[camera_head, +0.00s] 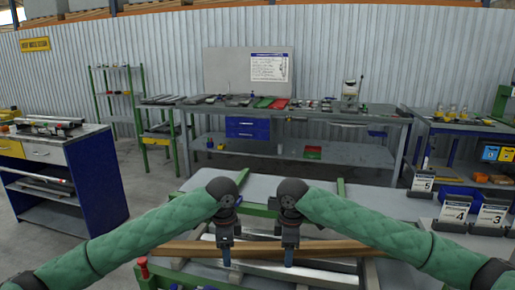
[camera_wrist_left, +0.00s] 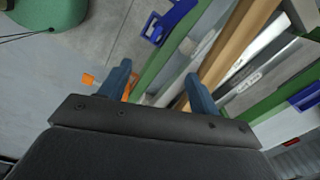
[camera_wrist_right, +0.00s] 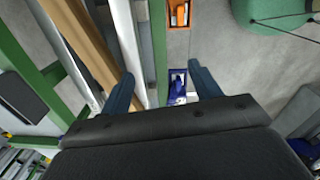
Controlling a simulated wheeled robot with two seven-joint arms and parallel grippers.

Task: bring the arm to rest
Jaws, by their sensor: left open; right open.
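My left gripper (camera_head: 226,256) points down above the runout table, near its middle. In the left wrist view its two blue fingers (camera_wrist_left: 158,88) are apart with nothing between them. My right gripper (camera_head: 289,256) hangs just to the right of it, also pointing down. In the right wrist view its fingers (camera_wrist_right: 163,90) are apart and empty. Both arms, in green padded sleeves, come in from the lower corners. A brown wooden bar (camera_head: 330,248) lies across behind or under the grippers; I cannot tell whether either touches it.
Pale metal bars (camera_head: 310,268) lie by the wooden bar on a green frame. Numbered bins 3 (camera_head: 491,216), 4 (camera_head: 454,214) and 5 (camera_head: 422,184) stand at the right. A long workbench (camera_head: 300,115) stands behind, a blue cabinet (camera_head: 98,180) at left. Open floor lies between.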

